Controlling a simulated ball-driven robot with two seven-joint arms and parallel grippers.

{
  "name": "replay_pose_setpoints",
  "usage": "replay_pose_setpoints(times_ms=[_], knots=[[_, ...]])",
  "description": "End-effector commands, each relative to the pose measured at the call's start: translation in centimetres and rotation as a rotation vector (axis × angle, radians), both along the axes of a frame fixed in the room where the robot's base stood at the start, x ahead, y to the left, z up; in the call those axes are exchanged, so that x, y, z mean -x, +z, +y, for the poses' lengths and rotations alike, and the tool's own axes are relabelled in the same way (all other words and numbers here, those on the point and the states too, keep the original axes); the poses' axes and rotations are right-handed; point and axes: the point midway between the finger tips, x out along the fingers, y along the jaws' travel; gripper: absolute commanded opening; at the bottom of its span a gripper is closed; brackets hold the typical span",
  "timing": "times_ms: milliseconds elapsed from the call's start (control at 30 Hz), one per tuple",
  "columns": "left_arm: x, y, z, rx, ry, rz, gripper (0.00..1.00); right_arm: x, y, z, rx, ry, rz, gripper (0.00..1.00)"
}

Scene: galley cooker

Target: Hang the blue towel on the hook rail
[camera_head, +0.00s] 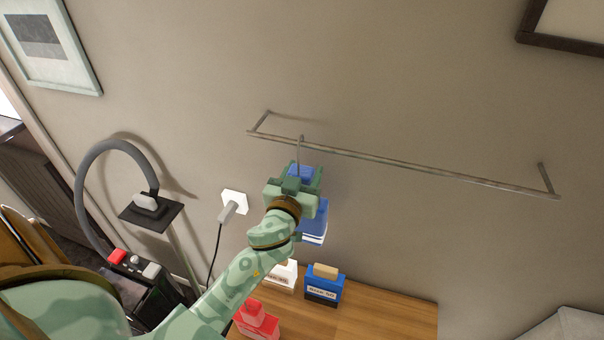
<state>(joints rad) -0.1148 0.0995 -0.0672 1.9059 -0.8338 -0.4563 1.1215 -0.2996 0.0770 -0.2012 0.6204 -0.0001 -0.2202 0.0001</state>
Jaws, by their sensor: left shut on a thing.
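The hook rail (400,163) is a thin metal bar on the wall, sloping down to the right, with a bracket at each end. My left gripper (297,179) is just below the rail's left part and shut on the blue towel. The towel (314,221) hangs below and to the right of the gripper, partly hidden by it, with pale stripes near its lower edge. A thin grey hook (301,144) rises from the towel's top to the rail's height. I cannot tell whether it is over the bar or in front of it. My right gripper is out of view.
A wooden surface (385,318) below holds a blue box (324,286), a white box (284,275) and a red one (257,320). A plug sits in a white wall socket (235,203). A grey hose (85,175) stands left. The wall right of the towel is clear.

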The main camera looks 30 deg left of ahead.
Motion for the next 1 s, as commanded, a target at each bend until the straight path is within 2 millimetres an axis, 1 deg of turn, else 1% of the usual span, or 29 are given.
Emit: replay_pose_setpoints(times_ms=[100, 400, 433, 467, 500, 833, 933, 1000], knots=[[0.0, -0.3, 0.0, 0.001, 0.000, -0.001, 0.13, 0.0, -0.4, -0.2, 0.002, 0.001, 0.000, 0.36], [0.0, -0.3, 0.0, 0.001, 0.000, -0.001, 0.13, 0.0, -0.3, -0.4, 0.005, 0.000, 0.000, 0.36], [0.0, -0.3, 0.0, 0.001, 0.000, -0.001, 0.56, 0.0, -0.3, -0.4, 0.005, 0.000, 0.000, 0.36], [0.0, -0.3, 0.0, 0.000, 0.000, -0.001, 0.65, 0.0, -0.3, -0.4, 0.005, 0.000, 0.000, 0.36], [0.0, -0.3, 0.0, 0.000, 0.000, -0.001, 0.76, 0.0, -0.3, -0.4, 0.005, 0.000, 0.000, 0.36], [0.3, -0.4, -0.1, 0.001, 0.000, 0.001, 0.76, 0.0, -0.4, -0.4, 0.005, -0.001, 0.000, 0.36], [1.3, -0.6, -0.4, 0.002, 0.000, 0.001, 0.76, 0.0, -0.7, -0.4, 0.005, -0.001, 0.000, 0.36], [2.6, -0.6, -0.7, 0.003, 0.000, 0.001, 0.76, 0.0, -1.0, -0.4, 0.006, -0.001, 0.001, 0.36]])
